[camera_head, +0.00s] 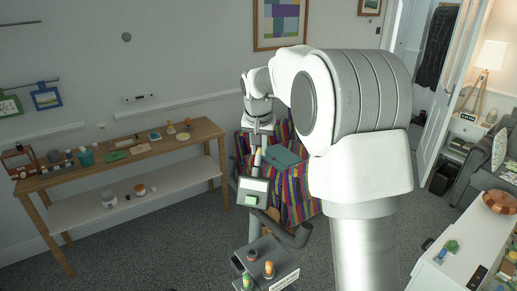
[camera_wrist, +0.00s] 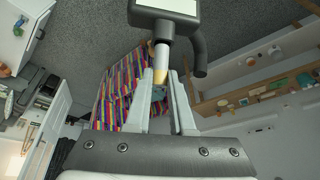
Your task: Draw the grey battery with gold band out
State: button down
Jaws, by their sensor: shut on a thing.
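The grey battery with gold band (camera_wrist: 161,56) shows in the wrist view as a pale cylinder with a gold band near my end. My gripper (camera_wrist: 161,78) is shut on it around the gold band, one finger on each side. The battery's other end meets a dark grey housing (camera_wrist: 148,16) with a white label; how deep it sits inside cannot be told. In the head view my gripper (camera_head: 258,143) points down, with the battery (camera_head: 257,158) below it and the dark housing (camera_head: 252,199) under that.
A dark curved arm (camera_head: 295,236) stands close to the housing. A grey box with coloured knobs (camera_head: 282,279) is below it. A wooden shelf table (camera_head: 195,134) with small craft items stands left.

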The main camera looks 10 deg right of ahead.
jog(key=shift+w+d+r+p, duration=0.15)
jog(key=shift+w+r+p, duration=0.1)
jog(key=shift+r+p, duration=0.3)
jog(key=shift+w+d+r+p, duration=0.1)
jog(key=shift+w+r+p, duration=0.15)
jog(key=shift+r+p, duration=0.35)
jog(key=shift+w+d+r+p, duration=0.15)
jog(key=shift+w+r+p, duration=0.2)
jog(key=shift+r, duration=0.3)
jog(key=shift+s, duration=0.1)
